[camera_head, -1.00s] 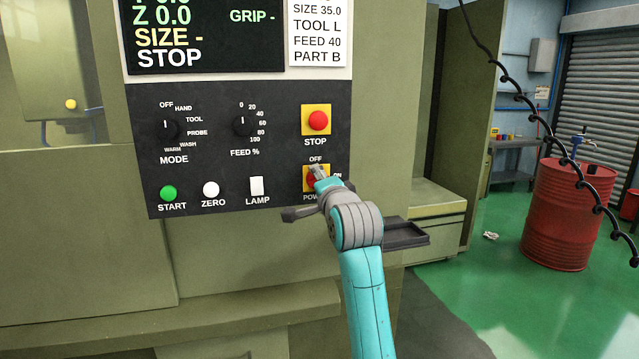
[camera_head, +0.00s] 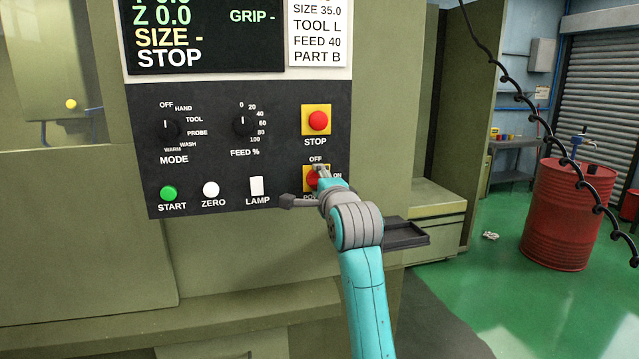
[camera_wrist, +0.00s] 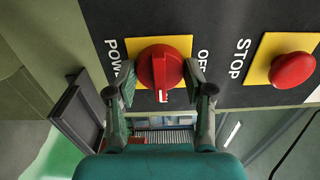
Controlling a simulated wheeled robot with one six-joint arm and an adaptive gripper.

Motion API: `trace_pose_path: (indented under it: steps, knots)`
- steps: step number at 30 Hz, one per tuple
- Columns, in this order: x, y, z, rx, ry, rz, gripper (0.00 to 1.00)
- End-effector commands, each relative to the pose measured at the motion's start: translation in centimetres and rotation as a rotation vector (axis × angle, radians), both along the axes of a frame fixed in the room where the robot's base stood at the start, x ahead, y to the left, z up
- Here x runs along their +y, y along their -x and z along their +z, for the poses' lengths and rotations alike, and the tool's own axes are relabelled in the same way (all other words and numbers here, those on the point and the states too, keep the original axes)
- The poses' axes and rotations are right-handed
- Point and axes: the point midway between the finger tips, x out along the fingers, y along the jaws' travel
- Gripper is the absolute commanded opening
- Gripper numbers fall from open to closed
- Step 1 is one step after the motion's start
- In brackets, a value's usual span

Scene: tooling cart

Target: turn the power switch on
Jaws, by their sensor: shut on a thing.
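The power switch (camera_head: 311,182) is a red rotary knob on a yellow plate, low at the right of the black control panel. OFF is printed above it and ON to its right; my gripper partly hides it. In the wrist view the red knob (camera_wrist: 160,66) shows clearly, its raised bar running up and down. The bar's white mark is at the picture's bottom, which is the ON side of the panel. My gripper (camera_head: 319,172) is at the switch, and in the wrist view its two fingers (camera_wrist: 162,88) are closed on either side of the knob.
The red STOP button (camera_head: 318,121) sits just above the switch. The lamp switch (camera_head: 257,186), white ZERO button (camera_head: 211,189) and green START button (camera_head: 168,193) are to the left. A dark tray (camera_head: 405,236) juts out at the lower right.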

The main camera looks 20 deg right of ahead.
Motion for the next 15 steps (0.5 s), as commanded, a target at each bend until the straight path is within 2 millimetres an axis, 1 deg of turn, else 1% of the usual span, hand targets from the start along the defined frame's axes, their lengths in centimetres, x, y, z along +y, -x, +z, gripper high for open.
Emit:
trace_pose_path:
  steps: [2,3,6,15]
  knots:
    - [-0.06,-0.02,-0.15,0.003,-0.001,-0.001,0.17]
    - [-0.06,-0.02,-0.15,0.003,-0.001,-0.001,0.54]
    - [-0.06,-0.02,-0.13,0.003,0.000,-0.001,0.78]
    - [-0.02,0.03,-0.05,0.001,0.000,0.000,0.78]
